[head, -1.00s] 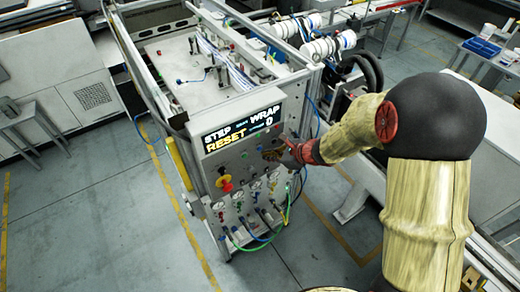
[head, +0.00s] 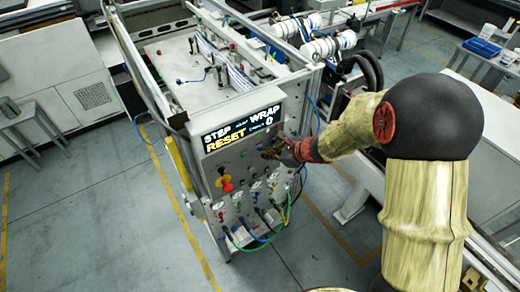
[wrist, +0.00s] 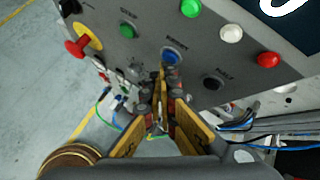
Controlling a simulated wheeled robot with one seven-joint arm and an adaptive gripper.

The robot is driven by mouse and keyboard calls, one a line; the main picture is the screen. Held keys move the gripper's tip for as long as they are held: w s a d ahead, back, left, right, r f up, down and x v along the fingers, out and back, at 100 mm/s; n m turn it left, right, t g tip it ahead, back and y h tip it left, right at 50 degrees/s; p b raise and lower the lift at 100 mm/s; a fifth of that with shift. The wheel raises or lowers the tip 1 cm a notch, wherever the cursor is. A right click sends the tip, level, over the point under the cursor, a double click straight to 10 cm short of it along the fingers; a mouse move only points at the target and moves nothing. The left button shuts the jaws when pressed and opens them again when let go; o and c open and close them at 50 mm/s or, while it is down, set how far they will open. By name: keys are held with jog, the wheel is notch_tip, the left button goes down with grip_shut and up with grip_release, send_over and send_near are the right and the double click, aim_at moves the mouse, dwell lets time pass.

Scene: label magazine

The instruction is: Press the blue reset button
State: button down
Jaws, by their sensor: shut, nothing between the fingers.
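The blue reset button (wrist: 170,55) sits on the grey control panel (head: 240,150), under a small label, in the upper middle of the wrist view. My gripper (wrist: 160,72) is shut and empty, its fingertips at the lower edge of the blue button in that view. I cannot tell whether they touch it. In the head view my gripper (head: 268,153) is at the panel face, below the display (head: 240,128), and the blue button cannot be made out there. The display reads STEP, WRAP, RESET and 0.
A green button (wrist: 190,8), a white one (wrist: 231,33), a red one (wrist: 268,59) and a black one (wrist: 213,82) surround the blue button. A red emergency knob on yellow (head: 225,183) is at the panel's left. Gauges and coloured hoses (head: 265,238) are below.

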jog(key=shift+w+a, duration=0.25)
jog(key=shift+w, duration=0.1)
dwell(0.6)
jog(key=shift+s+d, duration=0.1)
jog(key=shift+s+d+b, duration=0.35)
jog(key=shift+s+b, duration=0.15)
jog(key=shift+s, duration=0.1)
jog(key=s+d, duration=0.1)
jog(key=s, duration=0.1)
jog(key=s+d+b, duration=0.1)
jog(key=s, duration=0.1)
jog(key=shift+d, duration=0.4)
dwell(1.0)
